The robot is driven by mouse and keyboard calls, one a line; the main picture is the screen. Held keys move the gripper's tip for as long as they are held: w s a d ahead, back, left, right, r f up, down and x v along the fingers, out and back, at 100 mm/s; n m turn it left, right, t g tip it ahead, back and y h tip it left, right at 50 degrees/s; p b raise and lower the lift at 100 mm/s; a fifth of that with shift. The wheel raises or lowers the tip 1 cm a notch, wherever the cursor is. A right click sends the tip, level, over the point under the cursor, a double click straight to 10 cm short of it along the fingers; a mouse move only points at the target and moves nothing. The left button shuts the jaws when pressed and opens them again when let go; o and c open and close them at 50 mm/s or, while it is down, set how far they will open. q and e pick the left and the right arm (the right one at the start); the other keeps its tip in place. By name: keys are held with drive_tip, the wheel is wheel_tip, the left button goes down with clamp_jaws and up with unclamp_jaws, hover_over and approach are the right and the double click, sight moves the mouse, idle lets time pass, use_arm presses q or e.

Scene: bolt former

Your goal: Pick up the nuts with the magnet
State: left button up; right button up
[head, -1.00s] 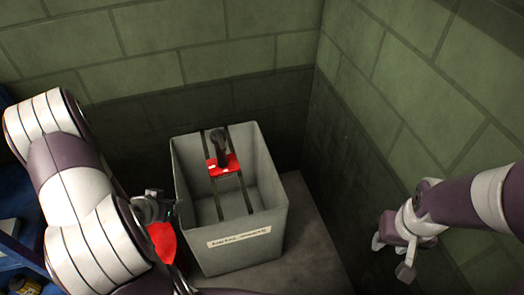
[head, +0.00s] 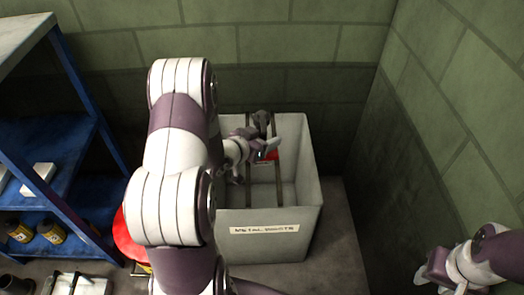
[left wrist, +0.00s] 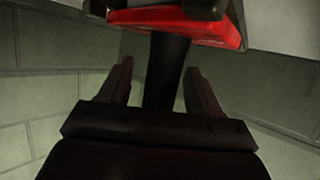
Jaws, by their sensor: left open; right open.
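The magnet is a red block with a dark upright handle (head: 262,119). It rests across two dark rails over the grey bin (head: 265,248) in the head view, and its red body is mostly behind my left gripper (head: 267,148). In the left wrist view the handle (left wrist: 166,72) stands between the two open fingers of my left gripper (left wrist: 162,85), with the red body (left wrist: 185,25) at the top. Contact with the handle cannot be told. My right gripper (head: 432,272) is open and empty at the lower right. No nuts can be made out.
The bin carries a white label (head: 264,229) and stands on a grey surface near the wall corner. A blue shelf (head: 90,135) stands at the left. A red round object (head: 124,238) and bottles (head: 52,231) are near it. Room is free right of the bin.

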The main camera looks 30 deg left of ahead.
use_arm(q)
drive_tip(key=shift+w, duration=0.2)
clamp_jaws()
drive_tip(key=shift+r, duration=0.1)
